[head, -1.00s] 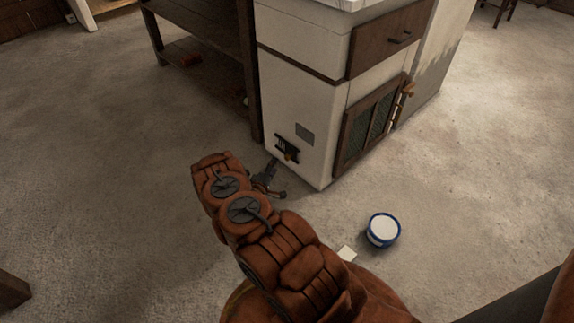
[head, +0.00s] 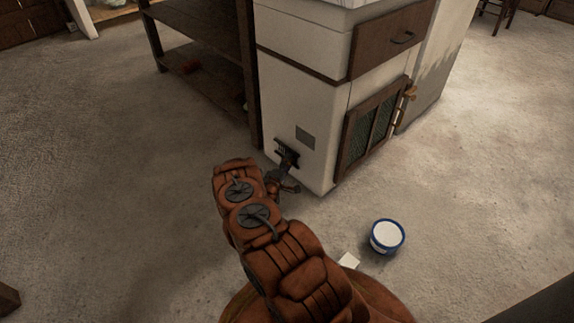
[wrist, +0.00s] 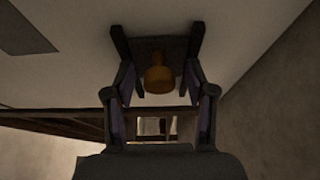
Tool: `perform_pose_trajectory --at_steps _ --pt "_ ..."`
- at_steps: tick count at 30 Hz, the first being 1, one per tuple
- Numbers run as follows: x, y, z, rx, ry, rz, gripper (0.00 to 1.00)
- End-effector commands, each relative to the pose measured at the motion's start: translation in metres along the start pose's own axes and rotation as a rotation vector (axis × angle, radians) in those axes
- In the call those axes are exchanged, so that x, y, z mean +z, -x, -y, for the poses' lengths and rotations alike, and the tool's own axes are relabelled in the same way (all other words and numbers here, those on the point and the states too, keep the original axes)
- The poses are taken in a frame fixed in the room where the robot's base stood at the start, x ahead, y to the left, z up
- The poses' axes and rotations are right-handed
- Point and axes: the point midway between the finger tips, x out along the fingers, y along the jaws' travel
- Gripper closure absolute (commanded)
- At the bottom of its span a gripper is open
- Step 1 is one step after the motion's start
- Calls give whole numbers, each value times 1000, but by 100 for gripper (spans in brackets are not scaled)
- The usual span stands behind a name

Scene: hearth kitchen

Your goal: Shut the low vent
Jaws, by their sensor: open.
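The low vent (head: 285,147) is a dark slotted plate near the bottom of the white cabinet's left face. My gripper (wrist: 157,42) is open there, with one finger on each side of the knob. I see gaps between knob and fingers. Whether the fingertips touch the plate I cannot tell.
The white cabinet (head: 300,80) has a drawer and a glazed door (head: 370,125). A dark shelf unit (head: 205,50) stands left. A blue-rimmed tub (head: 387,236) and a white square (head: 348,260) lie on the floor.

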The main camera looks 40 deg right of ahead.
Motion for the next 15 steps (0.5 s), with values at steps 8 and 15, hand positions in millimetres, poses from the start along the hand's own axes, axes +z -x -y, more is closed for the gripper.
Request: perform_pose_trajectory --at_steps 8,15 --pt "0 -1 0 0 0 0 47" --pt "0 -1 0 0 0 0 72"
